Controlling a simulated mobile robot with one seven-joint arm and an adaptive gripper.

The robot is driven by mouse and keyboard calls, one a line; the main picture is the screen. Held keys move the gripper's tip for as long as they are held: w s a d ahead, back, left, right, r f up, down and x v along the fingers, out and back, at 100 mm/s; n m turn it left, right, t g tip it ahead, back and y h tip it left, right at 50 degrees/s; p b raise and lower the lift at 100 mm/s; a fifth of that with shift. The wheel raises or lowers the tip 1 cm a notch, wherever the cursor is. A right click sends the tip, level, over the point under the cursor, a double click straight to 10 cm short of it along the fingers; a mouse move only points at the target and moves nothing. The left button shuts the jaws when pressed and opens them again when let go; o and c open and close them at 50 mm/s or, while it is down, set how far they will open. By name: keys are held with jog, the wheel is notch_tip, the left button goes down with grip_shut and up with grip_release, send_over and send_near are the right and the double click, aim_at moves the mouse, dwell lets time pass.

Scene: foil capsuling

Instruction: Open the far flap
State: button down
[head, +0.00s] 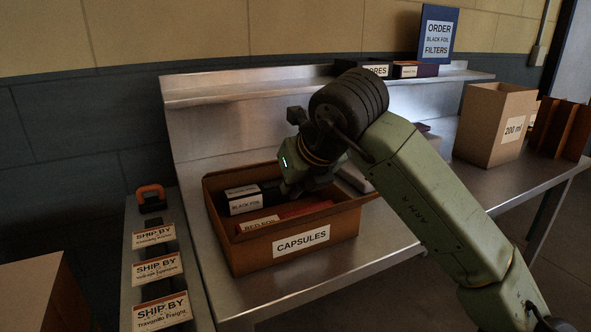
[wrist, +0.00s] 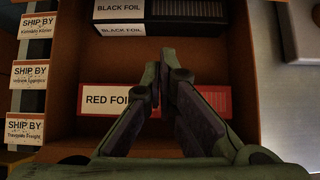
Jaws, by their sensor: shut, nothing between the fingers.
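My gripper (wrist: 163,68) is over the brown capsules bin (head: 243,259). Its two fingers are together and empty in the wrist view, above the red foil box (wrist: 215,98). I cannot tell the height of the fingertips above that box. In the head view the gripper's tips are partly hidden by the wrist. No flap can be made out clearly. A tan carton labelled 200 ml (head: 487,122) stands to the right on the bench, well apart from the gripper. Part of another plain carton (head: 42,285) shows at the lower left.
A black foil box (wrist: 200,8) lies at the far side of the bin. Ship-by labelled slots (head: 158,269) stand left of the steel bench (head: 290,299). A raised shelf (head: 235,90) carries small boxes and an order sign (head: 438,38). Brown dividers (head: 560,130) stand at far right.

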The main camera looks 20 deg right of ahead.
jog(key=x, duration=0.3)
jog(key=shift+w+a+f, duration=0.1)
jog(key=shift+w+f, duration=0.1)
jog(key=shift+w, duration=0.05)
jog(key=r, duration=0.1)
jog(key=w+r+p, duration=0.1)
jog(key=r+p, duration=0.1)
jog(key=shift+w+r, duration=0.35)
jog(key=shift+r, duration=0.15)
